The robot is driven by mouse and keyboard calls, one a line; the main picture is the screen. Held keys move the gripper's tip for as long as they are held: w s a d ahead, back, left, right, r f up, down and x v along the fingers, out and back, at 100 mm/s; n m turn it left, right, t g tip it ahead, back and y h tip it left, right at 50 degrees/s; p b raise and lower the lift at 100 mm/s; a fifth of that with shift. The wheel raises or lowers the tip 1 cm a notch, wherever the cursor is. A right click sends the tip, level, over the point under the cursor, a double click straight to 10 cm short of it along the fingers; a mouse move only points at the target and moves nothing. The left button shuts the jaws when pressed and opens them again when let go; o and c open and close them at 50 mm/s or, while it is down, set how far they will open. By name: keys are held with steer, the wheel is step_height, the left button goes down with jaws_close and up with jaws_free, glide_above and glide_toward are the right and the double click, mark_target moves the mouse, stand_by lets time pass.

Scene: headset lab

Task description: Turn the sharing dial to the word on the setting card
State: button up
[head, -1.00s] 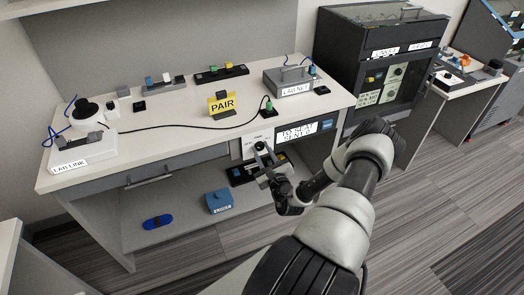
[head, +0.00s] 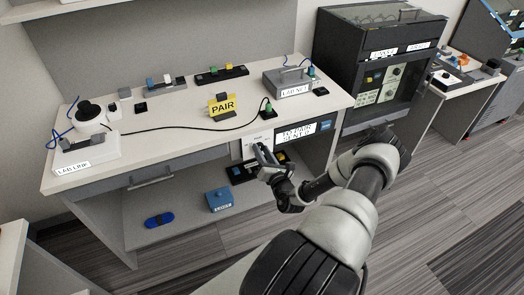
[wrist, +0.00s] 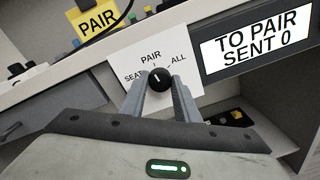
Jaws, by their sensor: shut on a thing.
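The yellow setting card (head: 222,104) on the bench reads PAIR; it also shows in the wrist view (wrist: 98,20). The sharing dial is a black knob (wrist: 159,78) on a white panel (wrist: 128,57) marked SEAT, PAIR and ALL. Its white pointer line is up, toward PAIR. My gripper (wrist: 158,88) is shut on the knob, one finger on each side. In the head view my gripper (head: 262,153) hides most of the knob. The display (wrist: 256,38) right of the panel reads TO PAIR, SENT 0.
The panel sits on the bench's front below its top edge (head: 200,153). A blue box (head: 219,200) and a dark tray with coloured blocks (head: 243,172) are on the lower shelf. A grey LAB NET box (head: 289,82) stands above right. The floor in front is clear.

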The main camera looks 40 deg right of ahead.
steer(key=shift+m, duration=0.6)
steer(key=shift+f, duration=0.1)
steer(key=o, duration=1)
steer(key=shift+o, duration=0.2)
steer(key=p+v, duration=0.1)
steer(key=v, duration=1.6)
steer(key=shift+s+p, duration=0.25)
steer(key=shift+p, duration=0.05)
steer(key=shift+w+a+r, duration=0.1)
steer(key=shift+r, duration=0.15)
